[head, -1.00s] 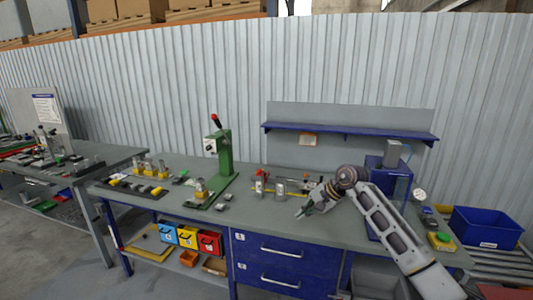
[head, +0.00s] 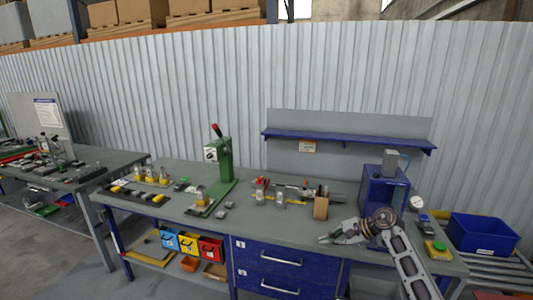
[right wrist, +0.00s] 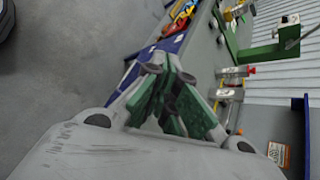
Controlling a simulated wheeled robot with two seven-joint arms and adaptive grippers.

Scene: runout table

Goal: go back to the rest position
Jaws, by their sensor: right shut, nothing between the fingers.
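My right gripper (head: 326,240) is above the right part of the grey workbench (head: 222,226), near its front edge, and holds nothing. In the right wrist view its green-padded fingers (right wrist: 170,115) are shut together with nothing between them. My right arm comes in from the lower right in the head view. My left gripper is not in any view.
A brown block (head: 321,208) stands on the bench behind my right gripper. A blue frame (head: 385,190) stands behind my right wrist. A green press (head: 224,165) stands mid-bench. A blue bin (head: 484,235) is at the right.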

